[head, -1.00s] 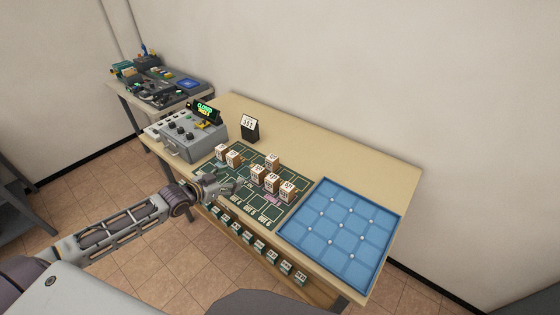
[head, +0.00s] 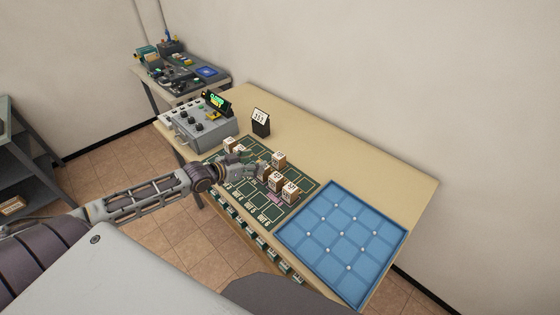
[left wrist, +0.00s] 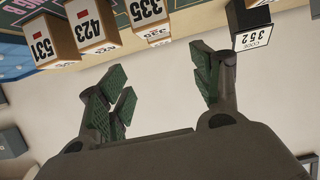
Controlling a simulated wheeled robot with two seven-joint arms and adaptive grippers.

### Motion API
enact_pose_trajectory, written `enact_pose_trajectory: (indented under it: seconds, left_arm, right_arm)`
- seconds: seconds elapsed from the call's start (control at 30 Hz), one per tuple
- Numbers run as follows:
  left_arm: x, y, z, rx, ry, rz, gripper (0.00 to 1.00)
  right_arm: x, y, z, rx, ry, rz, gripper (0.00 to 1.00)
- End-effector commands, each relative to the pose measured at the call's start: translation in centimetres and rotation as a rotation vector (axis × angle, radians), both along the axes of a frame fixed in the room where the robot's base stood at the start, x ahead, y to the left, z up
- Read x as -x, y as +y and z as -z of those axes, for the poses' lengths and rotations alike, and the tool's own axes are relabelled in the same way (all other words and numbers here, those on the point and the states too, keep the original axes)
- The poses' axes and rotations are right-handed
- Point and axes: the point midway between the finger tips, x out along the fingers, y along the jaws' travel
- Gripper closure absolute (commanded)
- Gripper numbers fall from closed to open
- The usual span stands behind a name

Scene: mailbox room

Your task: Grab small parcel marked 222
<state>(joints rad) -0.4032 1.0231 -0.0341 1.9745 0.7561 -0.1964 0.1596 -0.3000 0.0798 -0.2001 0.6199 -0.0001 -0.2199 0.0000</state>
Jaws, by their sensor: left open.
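Several small brown parcels with white labelled tops stand on the green mat (head: 300,176) in the head view. In the left wrist view, parcels marked 531 (left wrist: 54,46), 423 (left wrist: 96,30) and 335 (left wrist: 150,14) show upside down. I cannot make out which parcel is marked 222. My left gripper (head: 256,167) is over the mat beside the parcels and partly hides some. In the left wrist view its fingers (left wrist: 164,90) are spread with nothing between them. My right gripper is not in view.
A dark stand marked code 352 (head: 261,123) stands behind the mat; it also shows in the left wrist view (left wrist: 254,38). A grey control box (head: 198,128) is at left. A blue gridded tray (head: 345,232) is at right. The back of the table (head: 345,150) is clear.

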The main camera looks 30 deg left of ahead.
Motion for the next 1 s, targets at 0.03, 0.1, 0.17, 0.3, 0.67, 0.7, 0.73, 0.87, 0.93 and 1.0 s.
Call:
enact_pose_trajectory:
  seconds: [0.03, 0.1, 0.17, 0.3, 0.67, 0.7, 0.73, 0.87, 0.93, 1.0]
  left_arm:
    - [0.0, 0.0, 0.0, 0.0, 0.0, 0.0, 0.35]
    - [0.0, 0.0, 0.0, 0.0, 0.0, 0.0, 0.35]
    - [-0.1, 0.0, 0.0, 0.0, 0.0, 0.0, 0.35]
    - [-0.4, -0.1, 0.2, 0.0, 0.0, -0.001, 0.35]
    - [-1.8, -0.5, 0.8, 0.001, -0.001, -0.001, 0.35]
    - [-1.9, -0.6, 0.9, 0.001, -0.001, -0.001, 0.35]
    - [-2.0, -0.6, 0.9, 0.001, 0.0, -0.001, 0.35]
    - [-2.6, -0.9, 1.1, 0.0, 0.0, 0.0, 0.35]
    - [-2.9, -0.9, 1.2, 0.0, -0.001, -0.001, 0.35]
    - [-3.2, -1.0, 1.4, 0.001, 0.0, -0.001, 0.35]
  right_arm:
    - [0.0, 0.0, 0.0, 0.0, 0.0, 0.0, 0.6]
    - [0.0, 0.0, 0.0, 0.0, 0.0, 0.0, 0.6]
    - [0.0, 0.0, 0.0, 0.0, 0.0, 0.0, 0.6]
    - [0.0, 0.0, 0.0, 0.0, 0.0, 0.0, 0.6]
    - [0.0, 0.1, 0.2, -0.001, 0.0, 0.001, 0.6]
    - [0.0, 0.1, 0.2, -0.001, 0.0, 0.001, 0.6]
    - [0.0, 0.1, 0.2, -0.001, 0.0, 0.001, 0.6]
    - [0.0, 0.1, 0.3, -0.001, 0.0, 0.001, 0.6]
    - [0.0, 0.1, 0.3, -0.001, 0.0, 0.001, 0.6]
    - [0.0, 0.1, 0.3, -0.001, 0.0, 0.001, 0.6]
